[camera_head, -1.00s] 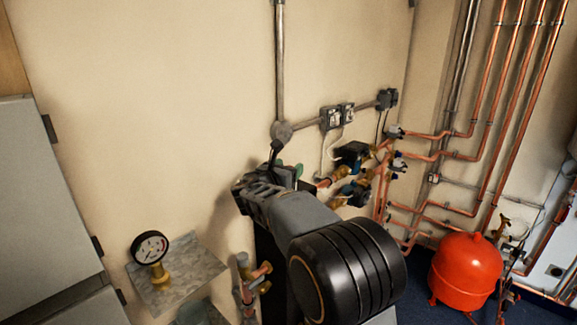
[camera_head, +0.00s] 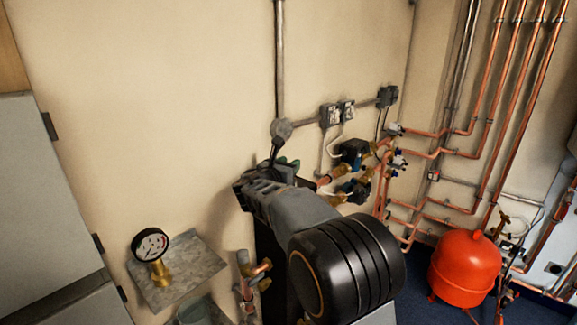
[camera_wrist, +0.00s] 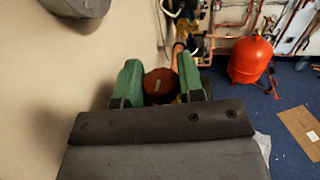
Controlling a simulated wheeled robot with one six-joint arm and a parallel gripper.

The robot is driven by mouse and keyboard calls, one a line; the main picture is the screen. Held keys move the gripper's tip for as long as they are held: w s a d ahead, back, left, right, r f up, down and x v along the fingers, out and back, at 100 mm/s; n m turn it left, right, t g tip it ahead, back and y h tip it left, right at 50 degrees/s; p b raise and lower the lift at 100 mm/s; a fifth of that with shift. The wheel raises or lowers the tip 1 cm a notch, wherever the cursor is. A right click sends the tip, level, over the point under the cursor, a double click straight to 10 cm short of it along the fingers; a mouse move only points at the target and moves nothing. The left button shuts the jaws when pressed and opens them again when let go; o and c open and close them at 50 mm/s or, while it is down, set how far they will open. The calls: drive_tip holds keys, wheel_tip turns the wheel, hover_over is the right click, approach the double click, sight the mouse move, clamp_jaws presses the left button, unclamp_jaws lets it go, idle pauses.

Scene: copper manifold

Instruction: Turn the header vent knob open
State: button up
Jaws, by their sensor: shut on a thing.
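The header vent knob (camera_wrist: 158,84) shows in the wrist view as a round reddish-brown cap with a pale slot line across its face. My gripper (camera_wrist: 160,74) has its two green fingers on either side of the knob, shut on it. In the head view my gripper (camera_head: 287,164) is at the left end of the copper pipework, near the wall. There the wrist and arm hide the knob.
Copper pipes with brass valves and dark pump bodies (camera_head: 353,152) lie just right of my gripper. A red tank (camera_head: 465,264) stands on the blue floor at right. A pressure gauge (camera_head: 150,245) stands on a metal shelf (camera_head: 197,268) at lower left. Cardboard (camera_wrist: 300,130) lies on the floor.

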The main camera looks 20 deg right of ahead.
drive_tip(key=shift+f+t+b, duration=0.15)
drive_tip(key=shift+t+b, duration=0.15)
drive_tip(key=shift+b, duration=0.2)
drive_tip(key=n+t+y+b, duration=0.2)
drive_tip(key=n+y+b, duration=0.1)
drive_tip(key=b, duration=0.1)
drive_tip(key=shift+d+f+t, duration=0.1)
drive_tip(key=shift+f+t, duration=0.05)
drive_tip(key=shift+t, duration=0.25)
drive_tip(key=n+t+y+b, duration=0.1)
drive_tip(key=y+b, duration=0.1)
drive_tip(key=b, duration=0.1)
drive_tip(key=shift+n, duration=0.3)
drive_tip(key=shift+n+t+y+b, duration=0.5)
drive_tip(key=shift+t+y+b, duration=0.1)
drive_tip(key=shift+y+b, duration=0.3)
drive_tip(key=shift+r+y, duration=0.3)
drive_tip(key=o, duration=0.9)
